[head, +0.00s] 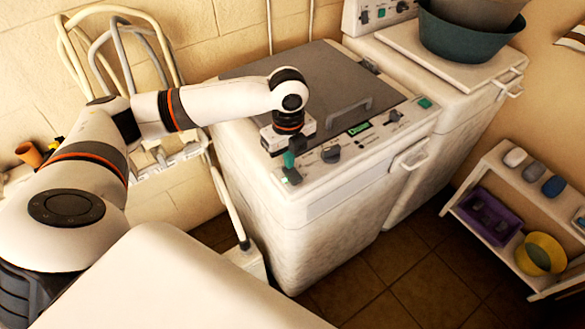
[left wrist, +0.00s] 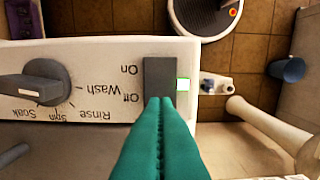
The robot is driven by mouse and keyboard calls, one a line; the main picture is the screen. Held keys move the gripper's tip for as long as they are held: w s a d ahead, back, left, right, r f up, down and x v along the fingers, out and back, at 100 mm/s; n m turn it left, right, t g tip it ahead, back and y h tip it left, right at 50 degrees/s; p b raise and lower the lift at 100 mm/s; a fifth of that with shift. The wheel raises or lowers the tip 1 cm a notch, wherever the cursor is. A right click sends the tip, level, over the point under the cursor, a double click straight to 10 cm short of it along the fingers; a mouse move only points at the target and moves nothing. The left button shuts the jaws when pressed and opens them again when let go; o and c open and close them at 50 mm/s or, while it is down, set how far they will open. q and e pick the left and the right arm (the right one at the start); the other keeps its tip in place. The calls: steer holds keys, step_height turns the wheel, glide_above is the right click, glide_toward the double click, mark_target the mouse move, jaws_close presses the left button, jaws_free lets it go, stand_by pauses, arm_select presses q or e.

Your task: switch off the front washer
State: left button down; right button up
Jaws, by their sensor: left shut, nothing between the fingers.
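The front washer (head: 330,200) is a white machine with a grey lid. The switch also shows at the panel's left end in the head view (head: 291,177). My left gripper (head: 289,165) is shut and empty, its green fingertips (left wrist: 160,102) at the Off end of the switch. The fingers cover that end, so I cannot tell contact. My right gripper is out of view.
A grey knob (left wrist: 48,83) with wash settings sits beside the switch. A lid handle (head: 348,111) stands up from the lid. A second washer (head: 440,70) bearing a dark teal basin (head: 460,38) stands behind. A low shelf (head: 510,190) is at right; floor lies between.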

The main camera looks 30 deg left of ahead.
arm_select(q)
steer(key=shift+f, duration=0.65)
step_height(320, 180, up, 5)
steer(key=p, duration=0.6)
steer(key=shift+r, duration=0.15)
steer(key=shift+r+p, duration=0.7)
steer(key=shift+r, duration=0.25)
steer(key=shift+f, duration=0.15)
